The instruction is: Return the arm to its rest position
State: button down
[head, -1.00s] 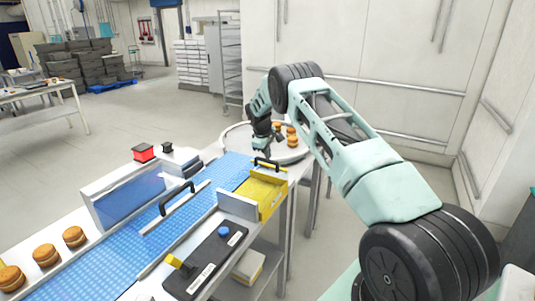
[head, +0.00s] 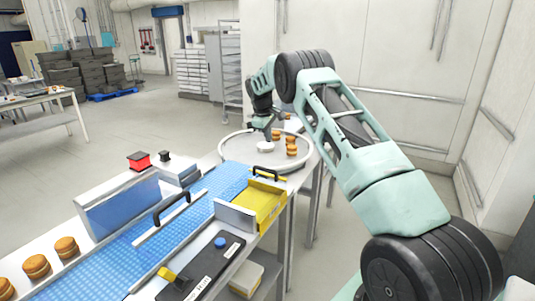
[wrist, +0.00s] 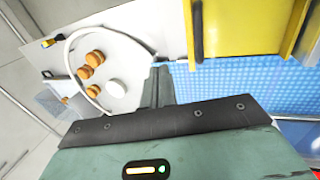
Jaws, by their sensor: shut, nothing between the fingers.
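My gripper (wrist: 158,85) is shut and empty in the wrist view, its fingers together above the table beside the blue belt. Several filled rounds (head: 291,149) lie on the tray, to the right of the gripper. A white round piece (head: 265,147) shows just under the gripper; it also shows on the tray in the wrist view (wrist: 116,88), apart from the fingers.
A blue conveyor belt (head: 150,226) runs from the front left to the tray, with a yellow guard (head: 262,203) at its far end. More filled rounds (head: 37,266) sit at the front left. A control panel (head: 205,262) is beside the belt. A wall stands behind my arm.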

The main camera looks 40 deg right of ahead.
jog(key=shift+w+d+r, duration=0.1)
jog(key=shift+d+r, duration=0.05)
jog(key=shift+r, duration=0.7)
jog(key=shift+w+d+r, duration=0.1)
jog(key=shift+r, duration=0.75)
jog(key=shift+a, duration=0.1)
jog(key=s+a+r+n+y+b, duration=0.1)
jog(key=s+a, duration=0.1)
jog(key=a, duration=1)
jog(key=s+a+r+y+b, duration=0.1)
jog(key=a+y, duration=0.1)
jog(key=a, duration=1)
jog(key=s+a+n+y+b, duration=0.1)
jog(key=s+a, duration=0.4)
jog(key=a, duration=0.3)
jog(key=s+a+b, duration=0.1)
jog(key=s+a, duration=0.4)
jog(key=a, duration=0.3)
jog(key=s+a+f, duration=0.1)
jog(key=s+a, duration=0.6)
jog(key=s, duration=0.2)
jog(key=s+a+f+n+b, duration=0.1)
jog(key=s+f, duration=0.2)
jog(key=s, duration=0.9)
jog(key=s+a+f+g+b, duration=0.1)
jog(key=s+a+f, duration=0.1)
jog(key=s, duration=1.1)
jog(key=shift+s+f+n, duration=0.3)
jog(key=shift+f+n, duration=0.1)
